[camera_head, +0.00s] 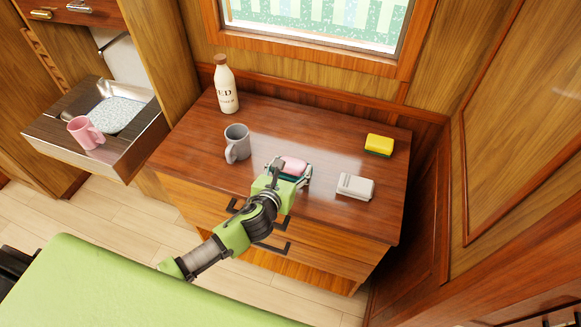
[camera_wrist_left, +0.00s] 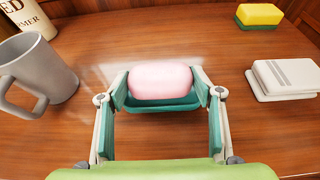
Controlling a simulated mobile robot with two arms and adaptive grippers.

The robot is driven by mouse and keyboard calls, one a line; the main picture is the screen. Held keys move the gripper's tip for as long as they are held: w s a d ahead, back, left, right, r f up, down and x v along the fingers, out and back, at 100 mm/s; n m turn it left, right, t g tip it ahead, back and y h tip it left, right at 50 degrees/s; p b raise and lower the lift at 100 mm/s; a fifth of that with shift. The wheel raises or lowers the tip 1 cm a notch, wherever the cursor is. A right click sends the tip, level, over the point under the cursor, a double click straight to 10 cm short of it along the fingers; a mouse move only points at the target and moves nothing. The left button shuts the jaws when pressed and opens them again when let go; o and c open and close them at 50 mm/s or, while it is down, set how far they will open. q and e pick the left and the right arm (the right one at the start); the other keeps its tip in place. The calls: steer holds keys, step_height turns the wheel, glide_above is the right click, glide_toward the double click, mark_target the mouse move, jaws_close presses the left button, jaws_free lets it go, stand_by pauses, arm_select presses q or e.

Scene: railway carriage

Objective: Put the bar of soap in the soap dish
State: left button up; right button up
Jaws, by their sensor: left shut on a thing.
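The pink bar of soap (camera_head: 293,166) is between the fingers of my left gripper (camera_head: 289,170), over the front part of the wooden cabinet top. In the left wrist view the soap (camera_wrist_left: 160,80) sits lengthwise across the gap, with a fingertip at each end. My left gripper (camera_wrist_left: 160,88) is shut on it. The teal soap dish (camera_wrist_left: 163,105) shows directly under the soap, its near rim visible. The soap hides most of the dish's inside, and I cannot tell whether the soap touches its bottom. My right gripper is not in view.
A grey mug (camera_head: 237,143) stands left of the dish, with a bottle (camera_head: 226,86) behind it. A white-grey block (camera_head: 355,187) lies to the right. A yellow-green sponge (camera_head: 379,144) is at the back right.

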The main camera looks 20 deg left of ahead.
arm_select(q)
steer(key=o, duration=1.2)
steer(key=shift+s, duration=0.1)
steer(key=v, duration=1.2)
steer(key=shift+c, duration=0.2)
jaws_close()
stand_by(0.3)
